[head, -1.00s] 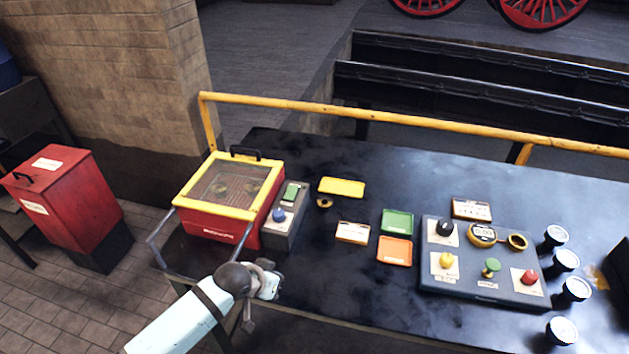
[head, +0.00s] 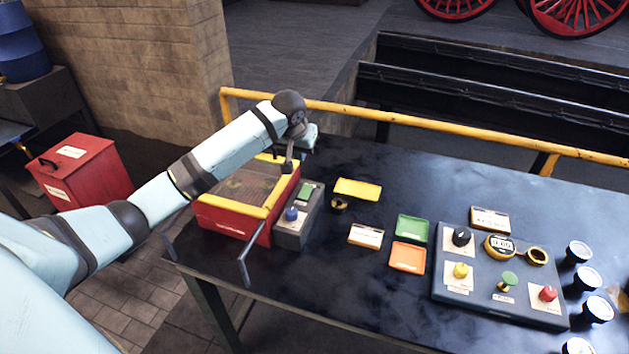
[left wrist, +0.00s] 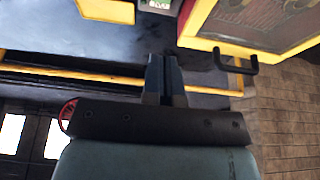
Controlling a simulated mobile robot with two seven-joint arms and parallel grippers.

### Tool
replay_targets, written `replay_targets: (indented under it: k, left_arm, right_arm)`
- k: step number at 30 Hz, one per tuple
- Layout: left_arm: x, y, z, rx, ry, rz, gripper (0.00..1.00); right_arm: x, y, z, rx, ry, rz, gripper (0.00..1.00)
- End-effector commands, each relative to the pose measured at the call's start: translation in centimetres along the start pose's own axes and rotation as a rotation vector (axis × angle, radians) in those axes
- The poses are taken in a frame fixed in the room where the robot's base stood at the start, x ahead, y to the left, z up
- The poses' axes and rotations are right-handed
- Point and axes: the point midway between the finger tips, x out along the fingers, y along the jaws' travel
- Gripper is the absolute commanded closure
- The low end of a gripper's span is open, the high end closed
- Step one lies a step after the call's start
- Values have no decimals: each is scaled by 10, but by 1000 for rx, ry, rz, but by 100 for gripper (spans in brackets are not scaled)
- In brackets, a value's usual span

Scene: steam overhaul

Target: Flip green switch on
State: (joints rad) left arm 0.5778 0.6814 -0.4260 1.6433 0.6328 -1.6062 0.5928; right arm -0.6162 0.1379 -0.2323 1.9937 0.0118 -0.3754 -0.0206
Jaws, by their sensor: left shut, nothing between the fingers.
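The green switch (head: 508,281), a round green knob on a brass stem, stands on the dark control panel (head: 450,293) at the right of the table. My left gripper (head: 306,143) is over the back of the table, behind the red and yellow box and far left of the switch. Its fingers hardly show in the head view. In the left wrist view its two dark fingers (left wrist: 165,78) are together and hold nothing. The switch is out of the left wrist view. My right gripper is in neither view.
The red and yellow box (head: 230,222) and a grey box with a blue knob (head: 297,228) stand at the left. Yellow (head: 358,189), green (head: 412,229) and orange (head: 407,257) trays lie mid-table. A yellow rail (head: 410,120) runs behind. The front table is clear.

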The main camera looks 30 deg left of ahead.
Motion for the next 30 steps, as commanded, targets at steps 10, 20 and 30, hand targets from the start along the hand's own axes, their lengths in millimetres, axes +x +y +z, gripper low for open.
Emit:
replay_targets:
  k: [10,20,30]
  left_arm:
    - [0,0,0,-2,-1,-1,100]
    - [41,0,0,-3,-4,-1,100]
    - [110,0,2,-2,-3,0,100]
  right_arm:
    - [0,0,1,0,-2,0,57]
    - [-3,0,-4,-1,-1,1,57]
    - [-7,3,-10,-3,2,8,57]
